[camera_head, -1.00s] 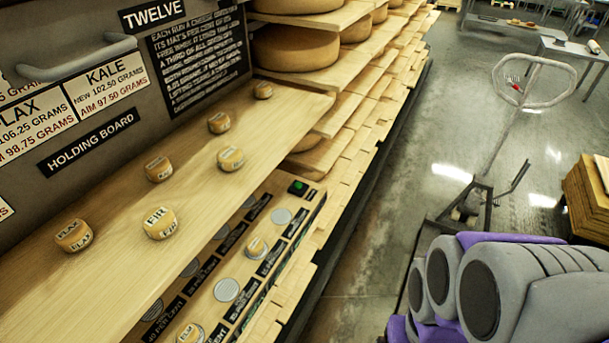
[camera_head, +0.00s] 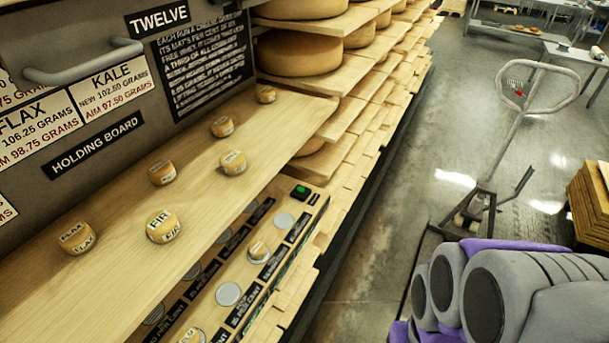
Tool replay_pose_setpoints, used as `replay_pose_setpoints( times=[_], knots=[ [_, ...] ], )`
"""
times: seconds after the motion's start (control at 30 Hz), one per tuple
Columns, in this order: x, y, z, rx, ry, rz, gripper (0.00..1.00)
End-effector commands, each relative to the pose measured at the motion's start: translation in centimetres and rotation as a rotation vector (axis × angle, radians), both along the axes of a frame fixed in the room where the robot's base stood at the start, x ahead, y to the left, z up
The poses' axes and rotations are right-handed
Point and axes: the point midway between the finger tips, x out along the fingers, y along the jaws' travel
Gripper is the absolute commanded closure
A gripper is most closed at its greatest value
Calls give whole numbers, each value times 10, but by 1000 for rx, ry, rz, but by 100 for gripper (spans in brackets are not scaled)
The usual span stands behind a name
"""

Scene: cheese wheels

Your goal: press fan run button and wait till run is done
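A small green button (camera_head: 300,191) in a dark housing sits at the far end of the lower board (camera_head: 207,299), which has round grey discs and black labels. I cannot read a label that names it as the fan run button. One small cheese (camera_head: 258,250) stands on a disc of that board, and another (camera_head: 193,336) shows at the bottom edge. My arm (camera_head: 500,290) shows in grey and purple at the lower right, apart from the board and button. My gripper is not in view.
The holding board (camera_head: 120,222) carries several small labelled cheeses, including FIR (camera_head: 163,226) and FLAX (camera_head: 77,238), and overhangs the lower board. Shelves with large cheese wheels (camera_head: 299,53) line the back. A pallet jack (camera_head: 490,190) stands right, with open floor (camera_head: 375,235) between.

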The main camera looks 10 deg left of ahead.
Motion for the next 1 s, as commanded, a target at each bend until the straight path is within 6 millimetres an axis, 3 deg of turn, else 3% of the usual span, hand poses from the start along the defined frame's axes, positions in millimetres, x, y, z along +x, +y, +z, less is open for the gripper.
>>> replay_pose_setpoints(
  times=[0.37,1.0],
  knots=[
    [0,0,0,0,0,0,100],
    [0,0,0,0,0,0,100]
  ],
)
